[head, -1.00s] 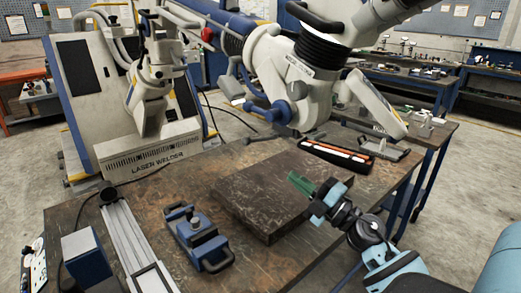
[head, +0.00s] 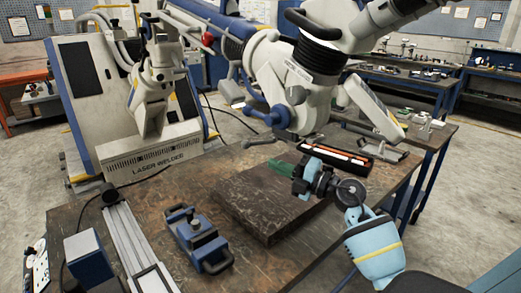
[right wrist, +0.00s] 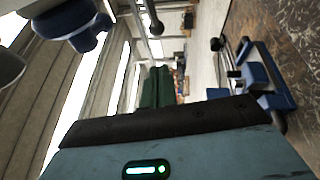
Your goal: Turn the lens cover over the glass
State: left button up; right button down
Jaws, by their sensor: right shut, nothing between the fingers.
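The white microscope head (head: 285,75) hangs from its arm above the worktable. A blue part with a knobbed handle (head: 268,116) sits at its lower end. I cannot tell for sure which part is the lens cover, and the glass is not visible. My right gripper (head: 281,169) is below the microscope head, over the dark plate, with its green fingers shut and empty. In the right wrist view the green fingers (right wrist: 158,88) point away from the camera, and a blue knobbed part (right wrist: 90,36) shows at the upper left, apart from them. My left gripper is not in view.
A dark slab (head: 255,205) lies on the worktable (head: 160,205). A blue clamp fixture (head: 198,238) and a metal rail (head: 128,240) stand to its left. A black tray with orange-and-white items (head: 338,157) lies behind my right gripper. The laser welder (head: 150,155) stands at the back left.

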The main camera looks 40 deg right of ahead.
aim_at(249, 146)
jog(key=shift+w+a+r, duration=0.1)
jog(key=shift+w+r, duration=0.15)
jog(key=shift+w, duration=1.05)
jog(key=shift+w+a+r, duration=0.1)
jog(key=shift+w+r, duration=0.1)
jog(key=shift+w, duration=1.05)
jog(key=shift+w+a+r, duration=0.1)
jog(key=shift+w+r, duration=0.15)
jog(key=shift+w, duration=1.05)
jog(key=shift+w+d+f, duration=0.1)
jog(key=shift+d+f, duration=0.05)
jog(key=shift+d, duration=0.05)
